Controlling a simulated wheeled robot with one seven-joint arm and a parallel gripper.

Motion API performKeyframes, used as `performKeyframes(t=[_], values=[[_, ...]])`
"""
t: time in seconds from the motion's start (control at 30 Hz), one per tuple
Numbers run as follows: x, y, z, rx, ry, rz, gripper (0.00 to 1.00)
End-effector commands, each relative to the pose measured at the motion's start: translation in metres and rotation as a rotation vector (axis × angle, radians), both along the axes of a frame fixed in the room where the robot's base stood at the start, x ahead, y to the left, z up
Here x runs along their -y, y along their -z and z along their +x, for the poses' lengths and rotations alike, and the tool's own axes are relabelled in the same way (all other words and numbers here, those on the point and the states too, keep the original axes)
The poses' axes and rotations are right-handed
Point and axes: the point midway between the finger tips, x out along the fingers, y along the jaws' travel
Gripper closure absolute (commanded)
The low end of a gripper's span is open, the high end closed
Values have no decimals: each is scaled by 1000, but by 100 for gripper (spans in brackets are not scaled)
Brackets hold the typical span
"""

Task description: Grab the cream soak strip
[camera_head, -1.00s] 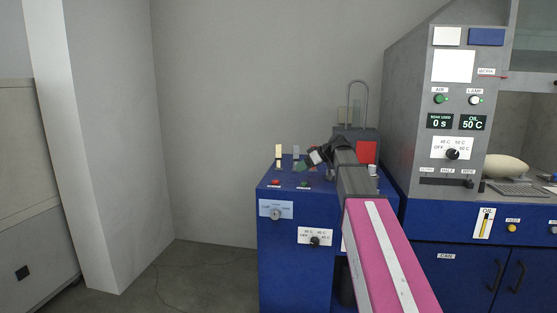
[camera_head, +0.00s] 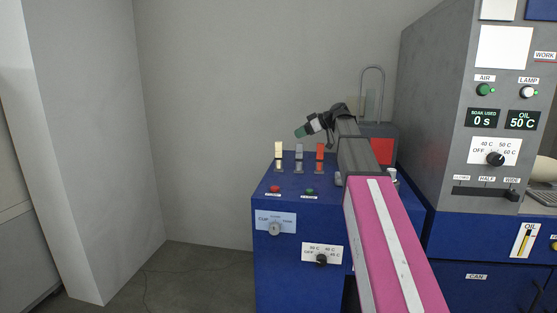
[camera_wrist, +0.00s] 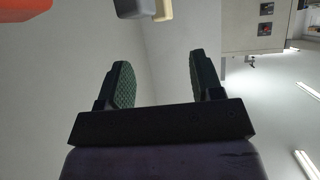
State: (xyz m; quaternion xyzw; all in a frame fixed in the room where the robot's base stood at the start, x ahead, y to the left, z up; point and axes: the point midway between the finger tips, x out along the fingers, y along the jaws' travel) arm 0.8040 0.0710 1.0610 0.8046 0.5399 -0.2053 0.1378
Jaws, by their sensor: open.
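The cream soak strip (camera_head: 278,149) stands upright in a small holder at the left of a row of strips on top of the blue cabinet. A cream piece also shows at the top edge of the wrist view (camera_wrist: 163,10), beside a grey one. My gripper (camera_head: 299,132) is above the strips in the head view, pointing left, apart from them. In the wrist view my gripper (camera_wrist: 159,78) shows two green-padded fingers wide apart with nothing between them.
A grey strip (camera_head: 299,152) and a red strip (camera_head: 319,151) stand to the right of the cream one. Red and green buttons sit in front on the blue cabinet (camera_head: 290,285). A tall grey panel (camera_head: 440,100) rises at the right. The left wall area is clear.

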Motion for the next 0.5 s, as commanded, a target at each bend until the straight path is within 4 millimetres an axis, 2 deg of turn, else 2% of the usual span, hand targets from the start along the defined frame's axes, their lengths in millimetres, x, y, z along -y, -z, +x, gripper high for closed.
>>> performKeyframes(t=[0.3, 0.5], values=[[-35, 21, 14, 0, -1, 0, 40], [-45, 27, 18, 0, 0, 0, 40]])
